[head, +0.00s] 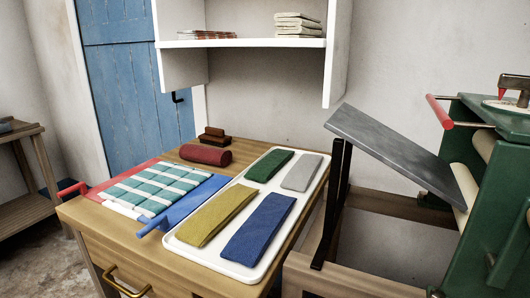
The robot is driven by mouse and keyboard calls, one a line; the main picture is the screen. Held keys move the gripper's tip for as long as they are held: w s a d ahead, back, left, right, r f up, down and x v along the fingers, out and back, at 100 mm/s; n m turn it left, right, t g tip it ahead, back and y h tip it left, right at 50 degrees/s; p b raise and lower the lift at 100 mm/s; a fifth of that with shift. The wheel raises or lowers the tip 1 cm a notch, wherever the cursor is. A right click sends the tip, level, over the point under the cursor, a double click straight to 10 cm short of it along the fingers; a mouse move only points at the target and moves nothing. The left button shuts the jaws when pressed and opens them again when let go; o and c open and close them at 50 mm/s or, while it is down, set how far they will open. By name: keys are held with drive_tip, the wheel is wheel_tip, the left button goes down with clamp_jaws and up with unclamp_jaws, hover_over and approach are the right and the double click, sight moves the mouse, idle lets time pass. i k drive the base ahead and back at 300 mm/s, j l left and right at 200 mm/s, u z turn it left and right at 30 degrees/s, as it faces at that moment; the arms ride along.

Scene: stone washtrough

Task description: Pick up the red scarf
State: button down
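A dark red roll (205,154), which looks like rolled cloth and may be the red scarf, lies on the wooden table (85,222) behind the white tray. It shows whole, with nothing on top of it. The white tray (235,268) holds a green (269,165), a grey (301,172), a yellow (216,216) and a blue (258,228) folded cloth, and no red one. My gripper is not in view.
A green-and-white checked cloth (150,188) lies left of the tray, with flat red and blue pieces at its edges. Brown blocks (213,136) sit behind the roll. A green machine (485,200) with a sloping grey board (390,150) stands right. A white shelf (240,43) hangs above.

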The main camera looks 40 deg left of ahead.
sight(198, 153)
drive_tip(key=u, duration=2.05)
drive_tip(key=j, duration=0.15)
drive_tip(key=i, duration=0.05)
